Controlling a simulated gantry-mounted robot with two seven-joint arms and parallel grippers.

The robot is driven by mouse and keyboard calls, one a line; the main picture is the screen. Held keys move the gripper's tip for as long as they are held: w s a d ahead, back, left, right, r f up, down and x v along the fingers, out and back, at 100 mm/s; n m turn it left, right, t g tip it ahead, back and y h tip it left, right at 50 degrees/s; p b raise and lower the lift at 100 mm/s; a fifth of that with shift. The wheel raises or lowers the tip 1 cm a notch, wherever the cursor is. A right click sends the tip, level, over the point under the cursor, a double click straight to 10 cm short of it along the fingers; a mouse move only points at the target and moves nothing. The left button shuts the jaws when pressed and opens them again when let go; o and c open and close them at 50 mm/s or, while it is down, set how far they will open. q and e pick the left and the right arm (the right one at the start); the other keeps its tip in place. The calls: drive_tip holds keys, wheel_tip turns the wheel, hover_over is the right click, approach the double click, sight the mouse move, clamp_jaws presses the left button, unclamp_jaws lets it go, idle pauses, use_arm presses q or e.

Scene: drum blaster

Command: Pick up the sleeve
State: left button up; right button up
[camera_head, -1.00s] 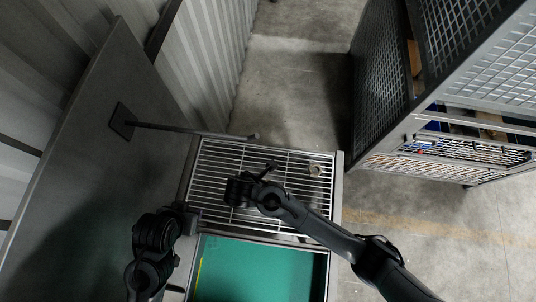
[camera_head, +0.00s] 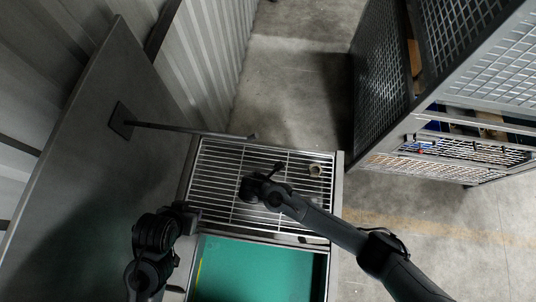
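A small beige ring-shaped piece, which looks like the sleeve (camera_head: 316,170), sits on the metal grate (camera_head: 222,165) near its right edge. My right gripper (camera_head: 276,168) is above the grate, a short way left of the sleeve and apart from it. Its fingers are small and dark, so I cannot tell whether they are open. My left gripper (camera_head: 192,213) is at the lower left, by the grate's front left corner, far from the sleeve. Its fingers are too dark to read.
A thin rod (camera_head: 190,130) reaches from a plate on the grey panel (camera_head: 75,160) over the grate's back edge. A green-floored tray (camera_head: 262,270) lies in front of the grate. A mesh-sided cabinet (camera_head: 380,90) stands at the right. Open concrete floor lies behind.

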clamp_jaws()
idle(0.4)
